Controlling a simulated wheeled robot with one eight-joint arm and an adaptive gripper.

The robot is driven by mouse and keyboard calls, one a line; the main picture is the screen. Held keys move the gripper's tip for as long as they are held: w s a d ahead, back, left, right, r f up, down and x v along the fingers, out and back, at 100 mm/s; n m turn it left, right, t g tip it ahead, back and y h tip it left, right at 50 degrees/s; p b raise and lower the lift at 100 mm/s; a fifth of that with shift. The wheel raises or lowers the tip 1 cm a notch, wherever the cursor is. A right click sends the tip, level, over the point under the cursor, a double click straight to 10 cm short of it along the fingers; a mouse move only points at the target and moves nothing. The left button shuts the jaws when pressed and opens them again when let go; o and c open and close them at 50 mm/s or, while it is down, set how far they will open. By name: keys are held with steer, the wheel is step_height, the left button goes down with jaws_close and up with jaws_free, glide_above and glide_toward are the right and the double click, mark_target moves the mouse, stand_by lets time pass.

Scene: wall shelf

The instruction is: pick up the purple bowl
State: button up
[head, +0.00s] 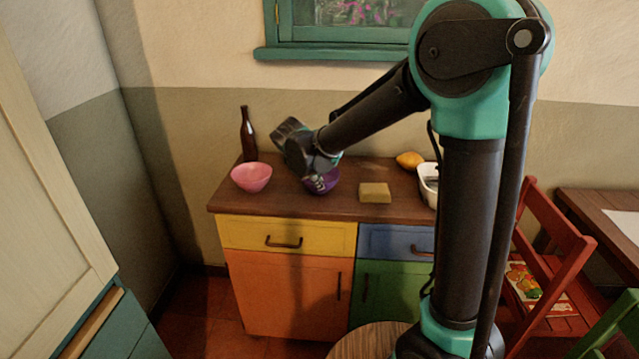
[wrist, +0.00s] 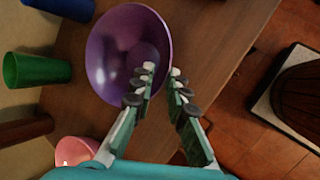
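The purple bowl (head: 325,187) stands on the wooden top of the cabinet, partly covered by my gripper (head: 317,180) in the head view. In the wrist view the purple bowl (wrist: 112,50) shows its open inside at the upper middle. My gripper (wrist: 162,71) has its two fingers reaching to the bowl's right rim, with a narrow gap between the tips. The left finger overlaps the bowl's inside and the right one lies just outside the rim in the picture. I cannot tell whether either finger touches the bowl.
A pink bowl (head: 251,177) and a dark bottle (head: 248,135) stand to the left. A yellow block (head: 375,192), a yellow-orange fruit (head: 409,160) and a white container (head: 428,185) are to the right. The wrist view also shows a green cup (wrist: 24,70) and a blue cup (wrist: 62,8).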

mark_target(325, 192)
steer(key=x, duration=0.4)
steer(key=shift+w+d+f, duration=0.1)
steer(key=shift+d+f, duration=0.15)
steer(key=shift+f, duration=0.15)
steer(key=shift+c, duration=0.6)
jaws_close()
steer(key=shift+r, duration=0.15)
